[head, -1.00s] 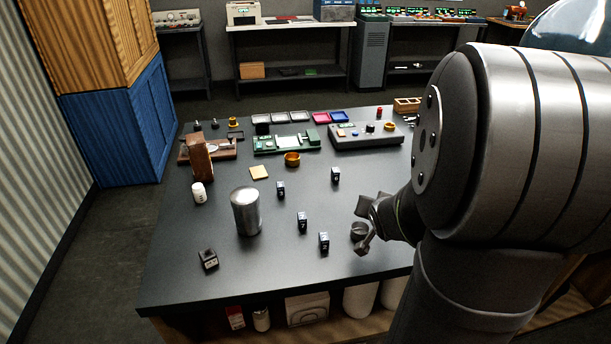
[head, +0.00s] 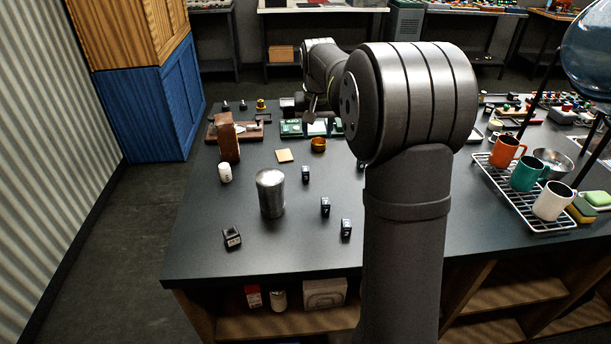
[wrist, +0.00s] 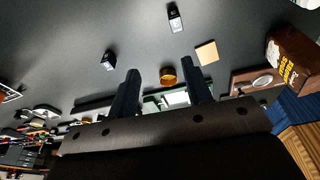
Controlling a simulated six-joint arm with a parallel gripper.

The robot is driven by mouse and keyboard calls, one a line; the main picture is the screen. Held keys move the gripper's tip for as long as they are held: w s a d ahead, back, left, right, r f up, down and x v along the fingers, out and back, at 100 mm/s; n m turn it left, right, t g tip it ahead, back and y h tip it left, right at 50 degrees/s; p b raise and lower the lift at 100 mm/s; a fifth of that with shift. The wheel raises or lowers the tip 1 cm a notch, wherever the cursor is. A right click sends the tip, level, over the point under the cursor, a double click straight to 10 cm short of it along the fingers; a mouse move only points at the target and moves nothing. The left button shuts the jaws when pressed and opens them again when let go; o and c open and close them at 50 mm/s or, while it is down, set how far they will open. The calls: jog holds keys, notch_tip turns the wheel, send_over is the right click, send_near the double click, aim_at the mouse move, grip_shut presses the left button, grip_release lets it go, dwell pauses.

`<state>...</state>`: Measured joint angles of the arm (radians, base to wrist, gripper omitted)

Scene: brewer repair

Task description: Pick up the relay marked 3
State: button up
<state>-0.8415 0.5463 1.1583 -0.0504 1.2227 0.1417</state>
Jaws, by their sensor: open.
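Several small black relays with white marks stand on the dark table. In the head view one stands (head: 305,174) behind the metal canister, another (head: 325,206) right of it and one (head: 346,228) nearer the front. A further one (head: 360,165) is mostly hidden behind my arm. I cannot read which is marked 3. My gripper (head: 314,112) is at the back of the table near the green board, apart from these relays. In the wrist view my gripper (wrist: 160,70) is open and empty, with one relay (wrist: 108,60) left of the fingers and another (wrist: 175,17) beyond them.
A metal canister (head: 271,193), a black block (head: 232,236), a white bottle (head: 225,173), a brown bag (head: 228,137), a tan square (head: 284,155) and a brass ring (head: 318,145) stand around. Mugs on a rack (head: 535,208) are at right. The table's front left is mostly clear.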

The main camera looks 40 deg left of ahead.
aim_at(305, 168)
jog(key=shift+n+g, duration=0.4)
jog(key=shift+g, duration=0.1)
jog(key=a+f, duration=0.1)
jog(key=f, duration=0.4)
jog(key=a+f, duration=0.1)
jog(key=f, duration=0.4)
jog(key=a+f, duration=0.2)
jog(key=f, duration=0.3)
jog(key=shift+f, duration=0.3)
grip_shut()
